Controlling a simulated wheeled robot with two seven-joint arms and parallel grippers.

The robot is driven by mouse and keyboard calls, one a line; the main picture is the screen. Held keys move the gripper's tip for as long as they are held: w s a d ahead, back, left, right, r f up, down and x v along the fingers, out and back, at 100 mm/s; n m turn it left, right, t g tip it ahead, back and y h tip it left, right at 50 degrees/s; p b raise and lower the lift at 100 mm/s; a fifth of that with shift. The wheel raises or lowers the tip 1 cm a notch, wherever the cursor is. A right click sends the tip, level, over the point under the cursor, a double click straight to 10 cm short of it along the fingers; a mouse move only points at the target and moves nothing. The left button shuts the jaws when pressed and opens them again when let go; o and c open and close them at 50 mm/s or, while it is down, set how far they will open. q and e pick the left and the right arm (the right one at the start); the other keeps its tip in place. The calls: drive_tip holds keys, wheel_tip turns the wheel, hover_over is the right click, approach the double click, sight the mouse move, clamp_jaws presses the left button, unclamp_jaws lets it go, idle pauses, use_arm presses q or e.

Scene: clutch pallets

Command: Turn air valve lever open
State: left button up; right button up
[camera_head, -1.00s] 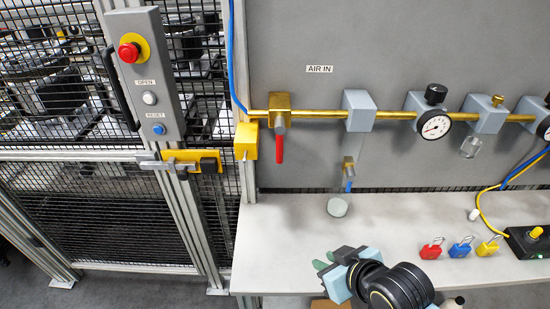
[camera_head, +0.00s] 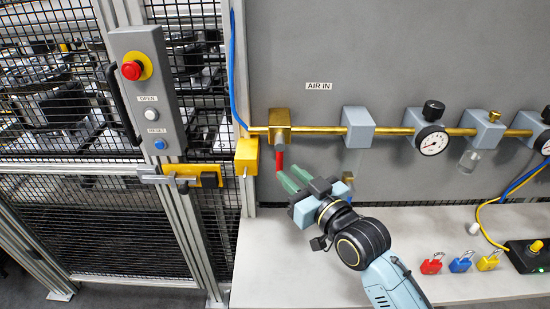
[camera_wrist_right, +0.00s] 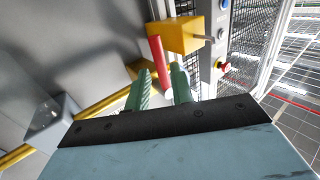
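The red air valve lever (camera_head: 280,160) hangs straight down from the brass valve body (camera_head: 279,122) under the AIR IN label (camera_head: 318,86). My right gripper (camera_head: 284,180) is at the lever's lower end, its green fingers pointing up and left and overlapping that end in the head view. In the right wrist view the fingers of the gripper (camera_wrist_right: 162,86) are apart, and the red lever (camera_wrist_right: 158,58) shows in the gap between them. I cannot tell whether either finger touches it. My left gripper is not in view.
A yellow box (camera_head: 247,156) sits on the post just left of the lever. A grey pipe block (camera_head: 358,126) is to the right, then a gauge (camera_head: 432,141).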

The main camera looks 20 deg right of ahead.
sight(282, 168)
drive_tip(key=x, duration=0.6)
drive_tip(key=shift+w+a+p, duration=0.1)
drive_tip(key=shift+w+p, duration=0.2)
drive_tip(key=shift+w, duration=0.1)
clamp_jaws()
